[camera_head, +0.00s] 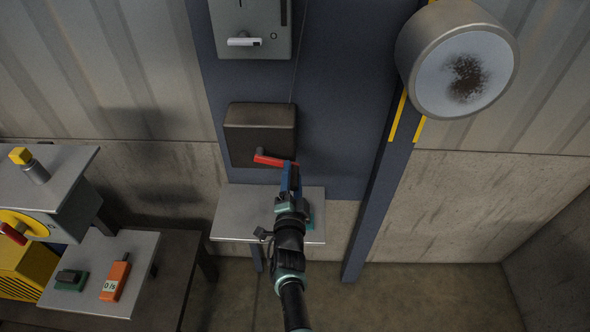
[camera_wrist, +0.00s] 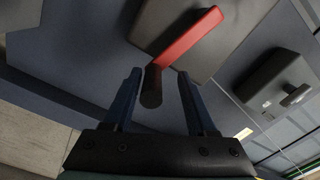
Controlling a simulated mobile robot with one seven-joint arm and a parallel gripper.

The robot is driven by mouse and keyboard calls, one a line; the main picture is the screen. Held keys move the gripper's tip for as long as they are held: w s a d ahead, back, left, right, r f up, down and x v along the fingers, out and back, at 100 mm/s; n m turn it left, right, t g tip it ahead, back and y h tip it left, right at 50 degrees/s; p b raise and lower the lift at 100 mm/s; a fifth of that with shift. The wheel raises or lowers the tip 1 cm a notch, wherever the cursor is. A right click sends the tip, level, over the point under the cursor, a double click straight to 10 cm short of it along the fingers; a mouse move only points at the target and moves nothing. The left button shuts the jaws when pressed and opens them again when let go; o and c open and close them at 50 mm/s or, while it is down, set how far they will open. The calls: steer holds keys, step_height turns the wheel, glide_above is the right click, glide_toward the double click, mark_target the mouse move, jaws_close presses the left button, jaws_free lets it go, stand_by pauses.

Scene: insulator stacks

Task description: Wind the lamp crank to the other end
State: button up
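The lamp crank is a red bar (camera_head: 272,160) on the front of a dark box (camera_head: 258,118), slanting slightly down to the right. My gripper (camera_head: 290,168) is at the bar's right end in the head view and hides that end. In the wrist view the red bar (camera_wrist: 188,38) runs from upper right to a dark round knob (camera_wrist: 152,88). My gripper (camera_wrist: 159,73) has its two blue fingers apart, one on each side of the knob, with gaps visible. The round lamp (camera_head: 466,75) with a brown-stained face is at the upper right.
A grey switch box (camera_head: 252,20) with a white lever hangs above the crank box. A small grey table (camera_head: 235,212) stands below, beside my arm. At left, another table (camera_head: 135,245) holds an orange device (camera_head: 115,280) and a small green-black one (camera_head: 70,280).

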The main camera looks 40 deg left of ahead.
steer(key=shift+d+f, duration=0.1)
steer(key=shift+d, duration=0.1)
steer(key=shift+s+d+p, duration=0.25)
steer(key=shift+d+p, duration=0.05)
steer(key=shift+d, duration=0.05)
steer(key=p+v, duration=0.7)
steer(key=v, duration=0.5)
steer(key=shift+a, duration=0.2)
steer(key=shift+s, duration=0.1)
